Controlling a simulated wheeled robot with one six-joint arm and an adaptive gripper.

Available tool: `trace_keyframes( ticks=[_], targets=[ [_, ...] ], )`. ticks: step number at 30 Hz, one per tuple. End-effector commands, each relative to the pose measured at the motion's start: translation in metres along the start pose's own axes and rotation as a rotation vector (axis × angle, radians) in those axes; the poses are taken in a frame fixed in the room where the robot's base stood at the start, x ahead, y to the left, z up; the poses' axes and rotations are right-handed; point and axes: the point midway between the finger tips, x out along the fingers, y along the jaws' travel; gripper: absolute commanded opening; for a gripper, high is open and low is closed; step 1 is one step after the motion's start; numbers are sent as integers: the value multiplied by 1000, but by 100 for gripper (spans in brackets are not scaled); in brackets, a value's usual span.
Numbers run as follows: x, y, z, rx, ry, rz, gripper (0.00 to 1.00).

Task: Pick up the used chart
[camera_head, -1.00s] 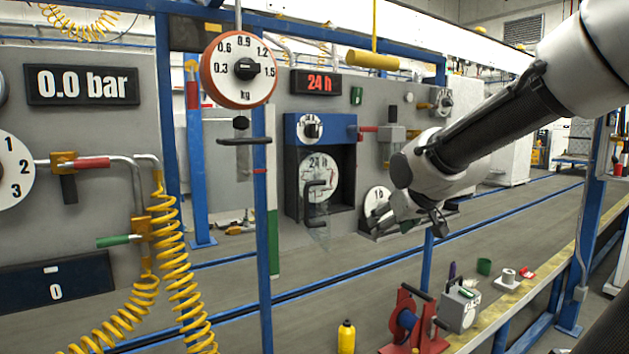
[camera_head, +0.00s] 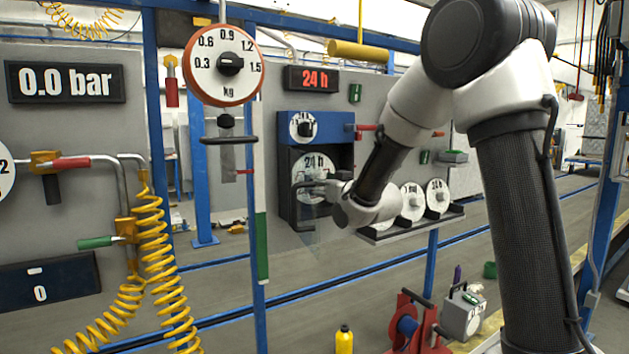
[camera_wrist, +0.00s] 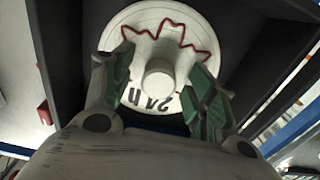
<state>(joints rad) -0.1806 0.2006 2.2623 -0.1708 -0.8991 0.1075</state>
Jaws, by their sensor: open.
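The used chart is a white disc marked "24 h" with a red jagged trace. In the wrist view the chart (camera_wrist: 150,22) sits inside a dark box, around a pale round hub (camera_wrist: 158,82). In the head view the chart (camera_head: 311,168) is in the black recorder (camera_head: 287,190) under a blue top. My gripper (camera_wrist: 162,64) is open, its green-padded fingers on either side of the hub and in front of the disc. Whether the fingers touch the chart cannot be told. In the head view my arm reaches to the recorder from the right and hides its lower right part.
A clear panel (camera_head: 320,236) hangs at the recorder's front. White discs, one marked "24 h" (camera_head: 437,197), stand on a shelf (camera_head: 408,229) to the right. A blue post (camera_head: 258,250) and a hanging dial scale (camera_head: 226,64) are left of the recorder.

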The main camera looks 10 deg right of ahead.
Motion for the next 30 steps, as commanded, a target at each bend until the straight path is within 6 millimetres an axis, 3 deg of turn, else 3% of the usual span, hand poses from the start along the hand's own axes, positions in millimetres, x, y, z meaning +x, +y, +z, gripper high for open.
trace_keyframes(
  ticks=[3, 11, 19, 30],
  targets=[
    [14, 0, 0, 0, 1, 0, 57],
    [16, 0, 0, -1, 1, 0, 57],
    [16, 0, 0, -1, 0, 0, 8],
    [17, 0, -1, -1, 1, 0, 7]
  ],
)
